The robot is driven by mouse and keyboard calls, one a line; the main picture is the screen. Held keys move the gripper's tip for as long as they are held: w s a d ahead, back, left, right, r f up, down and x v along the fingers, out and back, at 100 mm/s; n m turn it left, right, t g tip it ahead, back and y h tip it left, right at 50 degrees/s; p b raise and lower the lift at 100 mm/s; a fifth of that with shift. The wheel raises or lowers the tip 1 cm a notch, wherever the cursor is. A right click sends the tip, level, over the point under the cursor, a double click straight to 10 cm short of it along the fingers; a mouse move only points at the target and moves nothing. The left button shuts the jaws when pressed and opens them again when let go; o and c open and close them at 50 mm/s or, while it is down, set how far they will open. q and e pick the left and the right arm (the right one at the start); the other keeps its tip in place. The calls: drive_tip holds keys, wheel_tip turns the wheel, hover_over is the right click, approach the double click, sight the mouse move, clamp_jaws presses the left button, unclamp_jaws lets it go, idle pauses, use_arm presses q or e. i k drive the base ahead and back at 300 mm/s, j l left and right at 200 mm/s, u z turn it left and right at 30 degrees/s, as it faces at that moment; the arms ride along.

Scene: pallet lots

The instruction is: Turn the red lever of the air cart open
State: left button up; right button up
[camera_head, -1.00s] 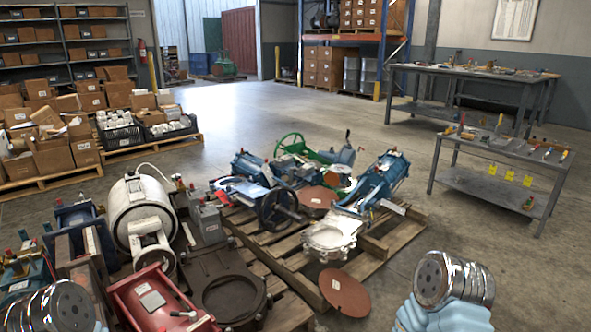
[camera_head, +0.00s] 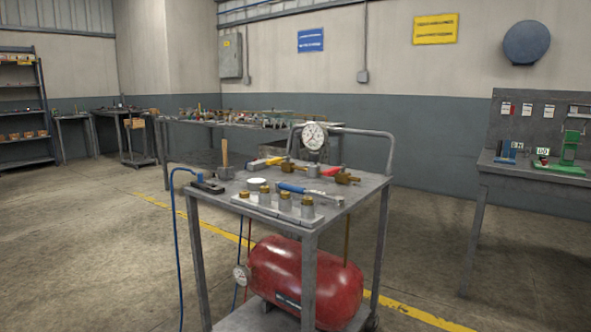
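The air cart is a grey metal cart (camera_head: 262,222) with a red air tank (camera_head: 305,280) on its lower shelf. On its top, a small red lever (camera_head: 332,170) sits right of the gauge's base, close to a brass valve (camera_head: 346,178). A round white gauge (camera_head: 314,137) stands at the back. The red lever is small here, and its exact angle is hard to tell. Neither gripper is in view.
A blue-handled tool (camera_head: 305,190), a wooden-handled hammer (camera_head: 225,158) and several brass-topped fittings (camera_head: 285,200) also crowd the cart top. A blue hose (camera_head: 175,230) hangs off the left side. A bench (camera_head: 540,172) stands right. Floor is open left.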

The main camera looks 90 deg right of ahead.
sight(334, 171)
drive_tip(key=z, duration=3.15)
